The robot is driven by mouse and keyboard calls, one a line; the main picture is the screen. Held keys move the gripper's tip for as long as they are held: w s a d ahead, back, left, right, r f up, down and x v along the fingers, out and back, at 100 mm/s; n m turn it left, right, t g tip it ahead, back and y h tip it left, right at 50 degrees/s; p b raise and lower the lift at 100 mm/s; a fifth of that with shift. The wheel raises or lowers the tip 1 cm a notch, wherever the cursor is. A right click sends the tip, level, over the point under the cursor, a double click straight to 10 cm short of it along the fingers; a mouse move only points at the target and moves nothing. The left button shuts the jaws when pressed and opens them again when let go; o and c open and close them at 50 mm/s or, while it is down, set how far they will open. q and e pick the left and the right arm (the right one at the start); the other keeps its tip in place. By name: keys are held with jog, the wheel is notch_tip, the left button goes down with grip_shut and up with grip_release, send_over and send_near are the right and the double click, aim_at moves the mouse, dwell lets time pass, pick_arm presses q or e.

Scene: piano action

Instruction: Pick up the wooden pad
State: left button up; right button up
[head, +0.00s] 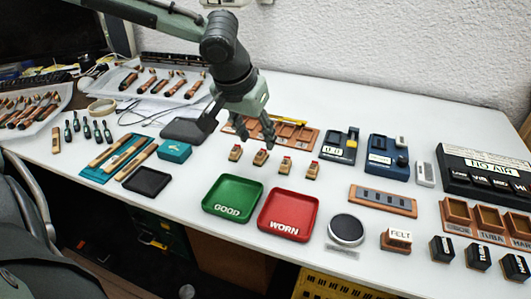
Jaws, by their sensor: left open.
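The row has a left block (235,153), a second block (261,157), a third block (285,165) and a right block (312,170). My left gripper (256,138) is open and empty, pointing down just above and behind the two left blocks. Its contact with them cannot be told. My right gripper is not in view.
A wooden rack (293,137) lies behind the blocks. A green GOOD tray (232,213) and red WORN tray (290,231) are in front.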

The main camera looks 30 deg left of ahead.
aim_at(259, 154)
pick_arm(q)
jog(key=shift+a+f, duration=0.1)
jog(key=shift+f, duration=0.5)
jog(key=x, duration=0.3)
jog(key=shift+s+a+f, duration=0.1)
jog(key=shift+a+f, duration=0.05)
jog(key=shift+f, duration=0.25)
jog(key=shift+w+f, duration=0.2)
jog(key=shift+f, duration=0.1)
jog(key=shift+w+f, duration=0.1)
jog(key=c, duration=0.9)
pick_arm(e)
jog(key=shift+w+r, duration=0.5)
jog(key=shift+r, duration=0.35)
